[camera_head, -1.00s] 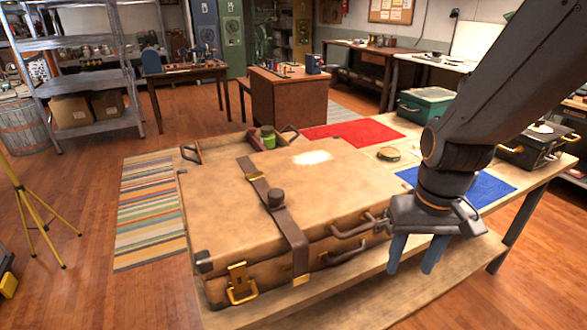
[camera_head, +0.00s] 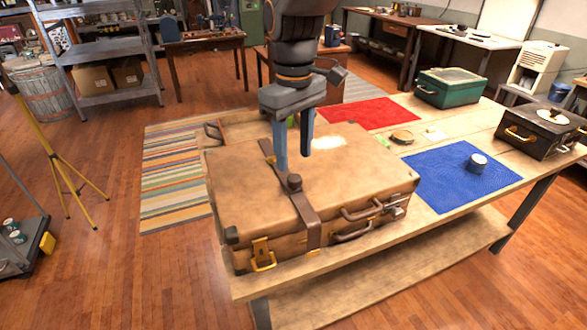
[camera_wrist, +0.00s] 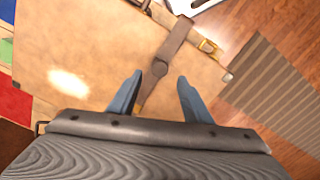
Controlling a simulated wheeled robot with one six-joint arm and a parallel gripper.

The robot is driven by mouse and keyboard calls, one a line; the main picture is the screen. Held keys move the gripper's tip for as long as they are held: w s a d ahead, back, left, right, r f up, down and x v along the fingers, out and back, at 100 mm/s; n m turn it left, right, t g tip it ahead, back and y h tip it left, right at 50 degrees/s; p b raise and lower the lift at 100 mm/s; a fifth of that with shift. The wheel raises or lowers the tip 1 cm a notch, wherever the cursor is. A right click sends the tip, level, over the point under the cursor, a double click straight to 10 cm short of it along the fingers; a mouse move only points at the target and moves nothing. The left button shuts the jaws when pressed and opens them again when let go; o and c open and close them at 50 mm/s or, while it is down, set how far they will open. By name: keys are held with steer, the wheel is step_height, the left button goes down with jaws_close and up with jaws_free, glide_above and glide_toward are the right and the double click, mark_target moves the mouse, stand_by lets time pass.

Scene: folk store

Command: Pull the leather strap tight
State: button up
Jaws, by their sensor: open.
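A tan suitcase (camera_head: 343,190) lies shut on the wooden table. The strap's far part on the lid is partly hidden by my gripper in the head view.
A blue mat (camera_head: 440,185) with a small tin (camera_head: 477,162) lies to the right. A red mat (camera_head: 362,114), a green case (camera_head: 448,88) and a dark case (camera_head: 540,130) are further back. A brass latch (camera_head: 263,255) and handles are on the suitcase's front.

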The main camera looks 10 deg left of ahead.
mark_target(295, 178)
steer(key=shift+f+p, duration=0.55)
steer(key=shift+f, duration=2.4)
steer(key=shift+c, duration=0.3)
jaws_close()
